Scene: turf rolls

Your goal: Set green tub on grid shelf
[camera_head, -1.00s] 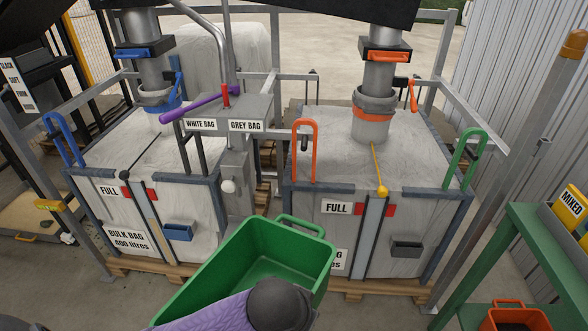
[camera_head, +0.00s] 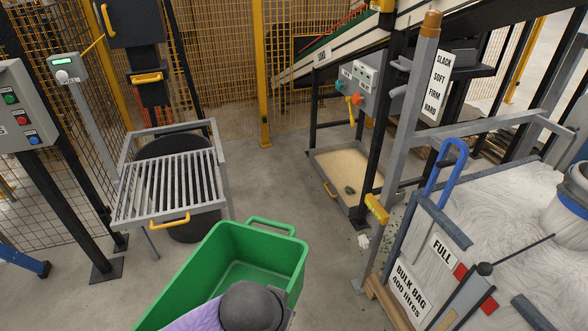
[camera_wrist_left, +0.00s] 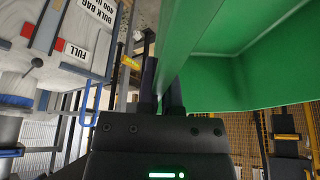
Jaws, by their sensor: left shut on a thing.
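The green tub (camera_head: 225,275) is at the bottom middle of the head view, held up in front of me, its visible inside empty. My left arm crosses its near side and hides part of it. In the left wrist view my left gripper (camera_wrist_left: 162,88) is shut on the rim of the green tub (camera_wrist_left: 255,75). The grid shelf (camera_head: 170,190), grey metal bars with a yellow handle at its front, stands beyond and left of the tub; its bars look bare. The tub is apart from it. My right gripper is not in view.
A black round bin (camera_head: 185,228) stands under the shelf. A sand tray (camera_head: 345,170) lies on the floor to the right. A grey post (camera_head: 400,170) and a full bulk bag (camera_head: 500,220) stand at the right. A button panel (camera_head: 22,105) is at the left. Floor between shelf and post is clear.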

